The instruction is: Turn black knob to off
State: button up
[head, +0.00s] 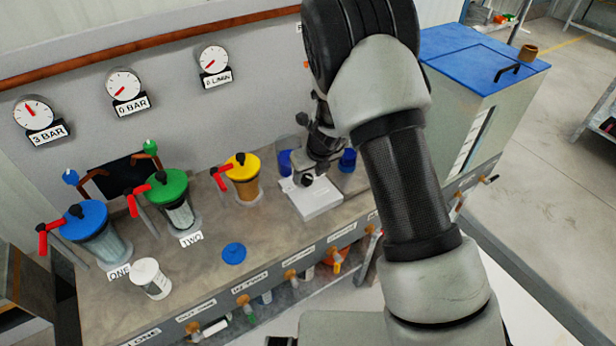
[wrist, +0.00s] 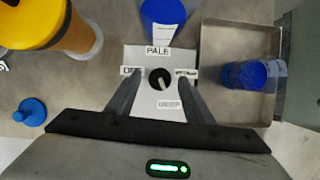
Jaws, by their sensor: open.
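The black knob (wrist: 159,78) sits on top of a white box (head: 318,204), with a light pointer mark on it. In the wrist view, labels surround the knob: PALE (wrist: 158,50) above, DEEP (wrist: 170,104) below, and two more at left and right, partly covered by the fingers. The left one seems to read OFF (wrist: 128,71). The pointer seems aimed toward the bottom of the wrist view, near DEEP. My gripper (wrist: 158,76) is open, with one finger on each side of the knob and visible gaps between. In the head view the knob (head: 307,180) shows just below my gripper.
A yellow-lidded canister (head: 243,180) stands left of the box. Blue containers (wrist: 248,74) stand close behind and to the right, the right one in a shallow tray (wrist: 240,28). Green (head: 170,195) and blue (head: 92,230) canisters are farther left.

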jog(key=shift+w+f, duration=0.15)
jog(key=shift+f, duration=0.25)
jog(key=shift+c, duration=0.4)
jog(key=c, duration=0.9)
jog(key=shift+c, duration=0.2)
